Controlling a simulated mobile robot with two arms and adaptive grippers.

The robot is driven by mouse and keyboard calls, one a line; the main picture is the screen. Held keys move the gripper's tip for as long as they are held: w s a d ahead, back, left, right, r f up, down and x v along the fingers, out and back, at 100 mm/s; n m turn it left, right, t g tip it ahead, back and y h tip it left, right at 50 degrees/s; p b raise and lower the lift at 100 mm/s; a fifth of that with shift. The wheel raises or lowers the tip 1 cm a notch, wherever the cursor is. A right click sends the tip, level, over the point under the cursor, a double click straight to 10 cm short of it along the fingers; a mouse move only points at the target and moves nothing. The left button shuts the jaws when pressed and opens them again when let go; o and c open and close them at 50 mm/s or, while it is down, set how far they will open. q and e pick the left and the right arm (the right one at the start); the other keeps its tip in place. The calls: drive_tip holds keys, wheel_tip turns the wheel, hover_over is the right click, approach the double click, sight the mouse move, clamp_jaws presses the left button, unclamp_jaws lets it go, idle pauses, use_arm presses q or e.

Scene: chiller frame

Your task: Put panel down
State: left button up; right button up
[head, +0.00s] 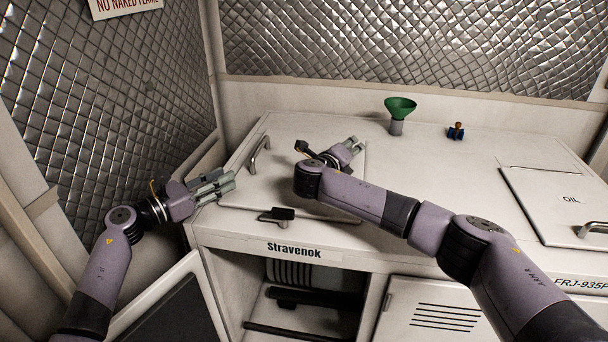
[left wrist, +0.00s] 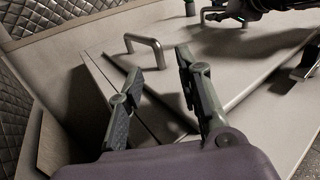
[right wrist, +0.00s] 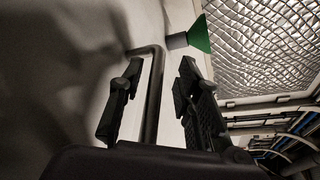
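The panel (head: 290,135) is a white sheet on the left part of the chiller top; whether it sits flush I cannot tell. Its left metal handle (head: 260,154) stands up and also shows in the left wrist view (left wrist: 145,42). My left gripper (head: 229,184) is open and empty by the panel's front left corner, apart from that handle. My right gripper (head: 354,146) is over the panel's right side. In the right wrist view its fingers (right wrist: 158,95) are spread with a handle bar (right wrist: 153,105) between them, and gaps show beside the bar.
A black latch (head: 283,214) is at the front edge. The oil lid (head: 545,190) is at right. An open bay (head: 300,300) lies below; a quilted wall (head: 115,110) closes the left.

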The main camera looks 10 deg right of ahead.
use_arm(q)
drive_tip(key=shift+f, duration=0.2)
use_arm(e)
drive_tip(key=v, duration=1.1)
drive_tip(key=shift+s+a+r, duration=0.1)
drive_tip(key=shift+s+a, duration=0.1)
drive_tip(key=shift+s, duration=0.1)
